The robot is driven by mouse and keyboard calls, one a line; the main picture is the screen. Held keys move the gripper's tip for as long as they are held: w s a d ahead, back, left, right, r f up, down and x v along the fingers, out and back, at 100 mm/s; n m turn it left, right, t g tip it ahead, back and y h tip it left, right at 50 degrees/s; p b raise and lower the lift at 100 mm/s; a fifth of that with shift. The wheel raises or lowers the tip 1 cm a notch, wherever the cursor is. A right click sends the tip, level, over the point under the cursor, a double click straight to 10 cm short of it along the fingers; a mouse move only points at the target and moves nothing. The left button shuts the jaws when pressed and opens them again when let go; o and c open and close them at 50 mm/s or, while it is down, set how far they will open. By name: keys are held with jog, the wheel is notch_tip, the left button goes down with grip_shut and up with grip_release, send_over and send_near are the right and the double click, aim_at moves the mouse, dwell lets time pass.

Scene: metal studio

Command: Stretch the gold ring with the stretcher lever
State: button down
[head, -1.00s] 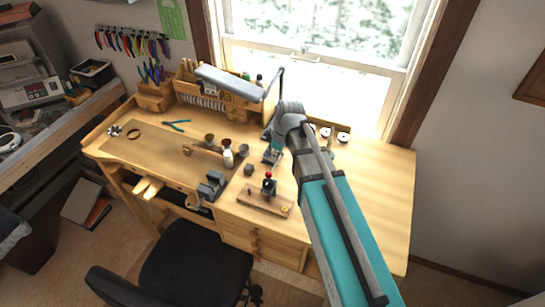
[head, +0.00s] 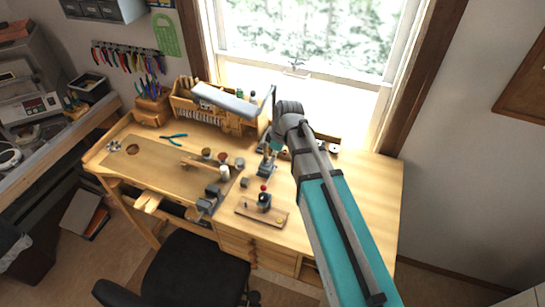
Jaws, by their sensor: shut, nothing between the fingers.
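The stretcher (head: 264,201) is a small dark upright tool with a red knob (head: 264,188) on top. It stands on a wooden board (head: 247,209) near the front of the bench. A small yellow-gold spot at the board's right end, probably the gold ring (head: 280,219), is too small to make out clearly. My gripper (head: 267,160) is small and dark in the head view, over the bench behind the stretcher, apart from the red knob. It is shut and empty. Its fingertips are hard to separate from the metal tool behind them.
A grey vise-like block (head: 210,199) is left of the board, with small pots (head: 223,157) behind it. Blue pliers (head: 174,136) lie farther left. A wooden tool rack (head: 190,105) stands at the back. The right side of the bench (head: 365,190) is clear.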

jog(key=shift+r, duration=0.15)
jog(key=c, duration=1)
grip_release()
jog(key=shift+s+d, duration=0.1)
jog(key=shift+d, duration=0.05)
jog(key=shift+o, duration=1.2)
jog(key=shift+s+d+f+m+b, duration=0.1)
jog(key=shift+d+f+m+b, duration=0.2)
jog(key=shift+f+b, duration=0.1)
jog(key=s+d+f+m+b, duration=0.3)
jog(key=d+f+m, duration=0.1)
jog(key=s+d+f+m+h+b, duration=0.1)
jog(key=s+d+f+m+b, duration=0.2)
jog(key=d+f+m+b, duration=0.1)
jog(key=s+d+f+m+h+b, duration=0.1)
jog(key=s+d+f+m+b, duration=0.2)
jog(key=d, duration=0.3)
jog(key=shift+d+f+m+b, duration=0.15)
jog(key=shift+f+m+b, duration=0.3)
jog(key=shift+m+b, duration=0.25)
jog(key=shift+s+d+f+m+h, duration=0.1)
jog(key=shift+d+m+h, duration=0.2)
jog(key=shift+s, duration=0.15)
